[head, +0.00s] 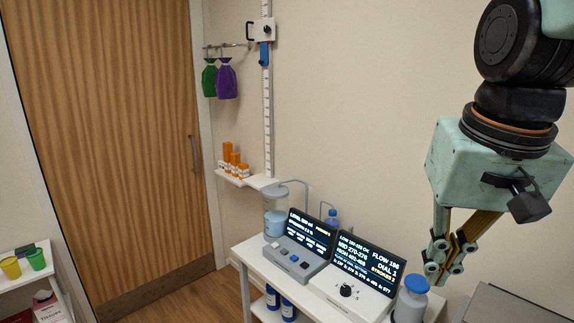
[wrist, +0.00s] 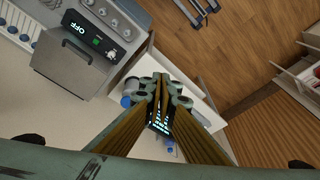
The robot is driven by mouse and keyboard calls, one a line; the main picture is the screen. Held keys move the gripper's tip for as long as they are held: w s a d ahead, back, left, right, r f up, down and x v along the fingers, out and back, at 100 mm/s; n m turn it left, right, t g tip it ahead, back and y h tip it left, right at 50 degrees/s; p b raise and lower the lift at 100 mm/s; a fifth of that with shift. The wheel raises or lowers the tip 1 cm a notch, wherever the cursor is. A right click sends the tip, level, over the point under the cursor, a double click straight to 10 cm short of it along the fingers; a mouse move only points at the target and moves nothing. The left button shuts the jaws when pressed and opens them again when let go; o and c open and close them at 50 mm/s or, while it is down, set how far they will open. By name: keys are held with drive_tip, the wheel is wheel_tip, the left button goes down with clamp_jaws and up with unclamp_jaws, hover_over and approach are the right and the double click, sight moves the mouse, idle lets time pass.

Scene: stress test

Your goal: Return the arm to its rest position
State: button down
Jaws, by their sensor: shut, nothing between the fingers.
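My gripper (head: 440,262) hangs from my mint-green wrist block at the right of the head view, fingers pointing down. It is in the air above the right end of a white table. In the wrist view my gripper (wrist: 162,84) shows with its brown-and-green fingers together and nothing between them. The fingers cover part of a lit screen below them. My upper arm runs out of the head view at the top right.
A grey metal surface (head: 520,305) is at the lower right. A wooden door (head: 105,130) and open floor are at the left.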

drive_tip(key=s+a+f+n+t+b, duration=0.1)
drive_tip(key=s+a+f+n+b, duration=0.1)
drive_tip(key=s, duration=1)
drive_tip(key=shift+s+a+f, duration=0.2)
drive_tip(key=shift+a+f, duration=0.05)
drive_tip(key=shift+f, duration=0.4)
drive_tip(key=c, duration=3.4)
unclamp_jaws()
drive_tip(key=shift+c, duration=0.2)
